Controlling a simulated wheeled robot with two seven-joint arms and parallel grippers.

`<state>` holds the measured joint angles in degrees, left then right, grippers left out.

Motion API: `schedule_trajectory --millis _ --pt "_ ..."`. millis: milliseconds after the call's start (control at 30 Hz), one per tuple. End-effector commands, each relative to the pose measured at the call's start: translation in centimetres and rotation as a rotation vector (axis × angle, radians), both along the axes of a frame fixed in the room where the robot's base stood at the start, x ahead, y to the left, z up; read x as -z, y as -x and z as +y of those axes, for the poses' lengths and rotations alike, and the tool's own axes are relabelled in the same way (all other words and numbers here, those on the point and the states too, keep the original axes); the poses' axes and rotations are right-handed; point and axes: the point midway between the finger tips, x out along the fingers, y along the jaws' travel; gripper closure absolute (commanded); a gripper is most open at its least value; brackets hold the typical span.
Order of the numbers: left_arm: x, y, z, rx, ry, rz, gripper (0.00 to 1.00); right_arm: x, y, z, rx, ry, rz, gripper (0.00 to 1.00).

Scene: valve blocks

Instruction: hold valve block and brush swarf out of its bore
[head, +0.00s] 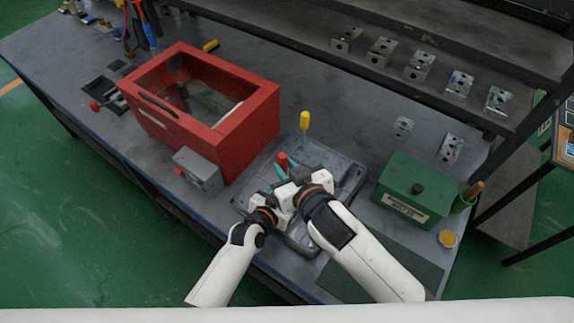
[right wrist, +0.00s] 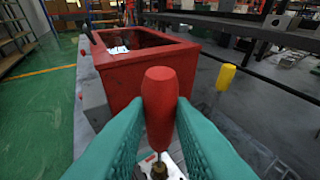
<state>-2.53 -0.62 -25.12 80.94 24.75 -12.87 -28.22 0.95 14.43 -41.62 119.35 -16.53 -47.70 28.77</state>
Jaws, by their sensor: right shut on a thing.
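My right gripper (head: 284,171) is shut on the red handle (right wrist: 160,95) of a brush, which stands upright between its teal fingers in the right wrist view. The handle also shows as a small red end in the head view. The frame edge cuts this off, so I cannot tell whether the brush is in the bore. My left gripper (head: 267,193) is close beside the right one; its fingertips are mostly hidden.
A dark tray (head: 345,177) lies under my grippers, with a yellow-handled tool (head: 304,121) upright at its back. A green box (head: 411,190) stands right. Several metal blocks (head: 419,66) line the back shelf.

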Motion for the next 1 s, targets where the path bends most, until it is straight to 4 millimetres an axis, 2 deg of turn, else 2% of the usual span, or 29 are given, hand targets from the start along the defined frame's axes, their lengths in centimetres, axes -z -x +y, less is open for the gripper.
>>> schedule_trajectory --millis 100,367,1000 --pt "0.1 0.0 0.0 0.001 0.0 0.001 0.79 0.8 0.1 0.0 0.001 0.003 0.008 1.0" --pt "0.0 0.0 0.0 0.001 0.0 0.001 0.79 1.4 0.1 0.0 0.001 0.004 0.008 1.0" --pt "0.1 0.1 0.0 0.001 -0.001 0.002 0.79 -1.0 0.0 0.0 -0.001 0.0 0.0 1.0"
